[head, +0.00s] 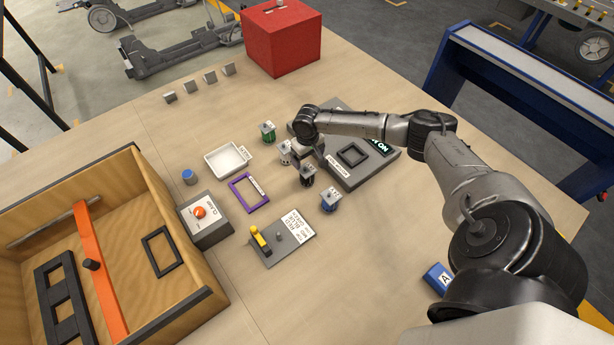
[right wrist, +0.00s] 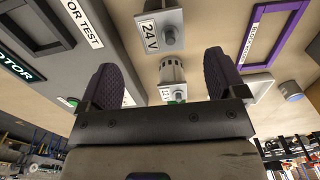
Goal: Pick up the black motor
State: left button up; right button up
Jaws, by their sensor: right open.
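My left gripper is not in view.
A green motor (head: 267,130) stands farther back. The grey tester panel (head: 371,172) is right of the motors. A white tray (head: 215,163), purple frame (head: 237,199) and grey plate (head: 270,258) lie left and in front.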

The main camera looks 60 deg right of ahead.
aim_at(307, 169)
jog(key=shift+a+f+b, duration=0.1)
jog(key=shift+f+b, duration=0.55)
jog(key=shift+f, duration=3.55)
jog(key=c, duration=1.5)
